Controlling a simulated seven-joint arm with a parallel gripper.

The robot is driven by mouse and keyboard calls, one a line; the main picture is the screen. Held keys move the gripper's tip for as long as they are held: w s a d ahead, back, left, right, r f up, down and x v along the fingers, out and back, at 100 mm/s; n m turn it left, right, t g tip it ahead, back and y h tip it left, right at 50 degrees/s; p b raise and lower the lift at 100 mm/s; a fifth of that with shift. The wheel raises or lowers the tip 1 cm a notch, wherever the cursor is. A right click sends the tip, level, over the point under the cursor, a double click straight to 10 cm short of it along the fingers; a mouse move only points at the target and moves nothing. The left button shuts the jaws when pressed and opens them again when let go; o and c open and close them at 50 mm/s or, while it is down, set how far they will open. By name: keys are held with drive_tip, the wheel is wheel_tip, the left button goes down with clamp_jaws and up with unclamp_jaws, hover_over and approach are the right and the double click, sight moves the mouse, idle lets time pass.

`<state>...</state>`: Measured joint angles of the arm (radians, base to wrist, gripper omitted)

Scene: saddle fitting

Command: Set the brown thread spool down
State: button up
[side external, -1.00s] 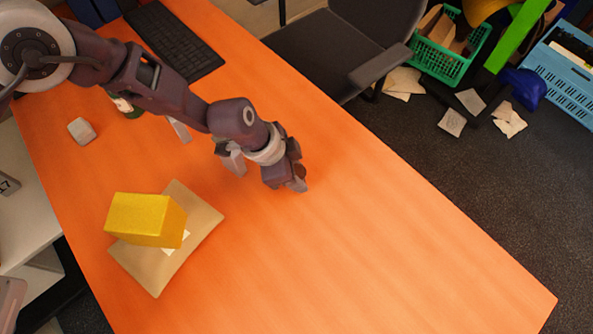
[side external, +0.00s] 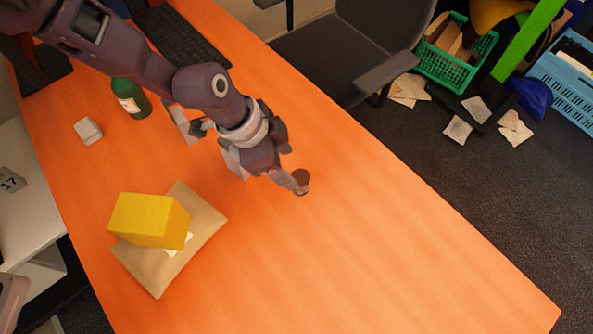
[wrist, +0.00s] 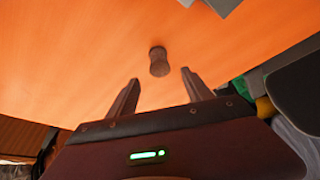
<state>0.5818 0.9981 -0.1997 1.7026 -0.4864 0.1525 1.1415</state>
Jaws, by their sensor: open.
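The brown thread spool (side external: 302,183) stands upright on the orange table, right by the tip of my gripper (side external: 295,182) in the side view. In the wrist view the spool (wrist: 159,62) is beyond the fingertips and between their lines, with orange tabletop around it. My gripper (wrist: 160,84) is open and empty there, its two fingers apart and clear of the spool. The near finger hides part of the spool's left edge in the side view.
A yellow block (side external: 150,220) rests on a tan padded envelope (side external: 205,232) at the left. A green bottle (side external: 130,98), a small grey-white block (side external: 88,131) and a black keyboard (side external: 180,38) lie farther back. The table right of the spool is clear. An office chair (side external: 345,45) stands beyond the edge.

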drive_tip(key=v, duration=0.3)
drive_tip(key=shift+a+r, duration=0.15)
drive_tip(key=shift+r, duration=0.15)
drive_tip(key=s+a+r+n+t+y, duration=0.1)
drive_tip(key=a+r+n, duration=0.2)
drive_tip(key=a+r, duration=0.7)
drive_tip(key=s+a+r+n+t, duration=0.1)
drive_tip(key=a+r+n+t, duration=0.15)
drive_tip(key=a+r, duration=0.8)
drive_tip(key=s+a+r+n+y, duration=0.1)
drive_tip(key=s+a+r+n, duration=0.1)
drive_tip(key=s+a+n, duration=0.3)
drive_tip(key=s+a+r+n+y, duration=0.2)
drive_tip(key=s+a+n, duration=0.3)
drive_tip(key=s+a, duration=0.4)
drive_tip(key=s+t, duration=0.1)
drive_tip(key=s, duration=0.1)
drive_tip(key=shift+s+r, duration=0.3)
drive_tip(key=shift+s, duration=0.05)
drive_tip(key=shift+a, duration=0.15)
